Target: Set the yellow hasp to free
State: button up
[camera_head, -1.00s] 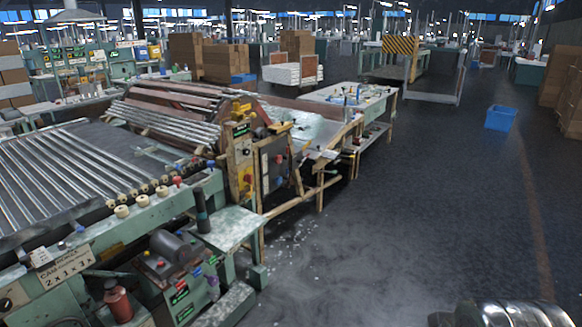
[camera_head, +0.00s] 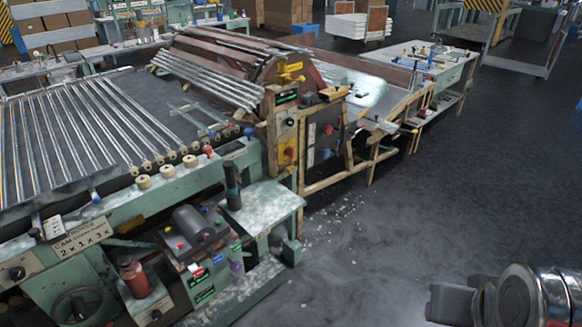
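On the machine's upright control panel (camera_head: 285,125), a small yellow part (camera_head: 291,72) sticks out near the top; it may be the yellow hasp, but its setting is too small to read. Lower on the same panel is a yellow plate (camera_head: 288,153) with a red knob, so I cannot tell for sure which is the hasp. My gripper's fingers do not show; only grey and metal parts of my own body show at the bottom right, well away from the panel.
A green side shelf (camera_head: 265,206) with a dark upright cylinder juts out before the panel. A red bottle (camera_head: 133,277) stands front left. The dark floor (camera_head: 410,220) right of the machine is open, with white shards near the shelf.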

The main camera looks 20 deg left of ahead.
aim_at(289, 170)
jog(key=u, duration=0.25)
jog(key=i, duration=0.8)
jog(key=u, duration=1.1)
jog(key=i, duration=0.85)
jog(key=u, duration=0.6)
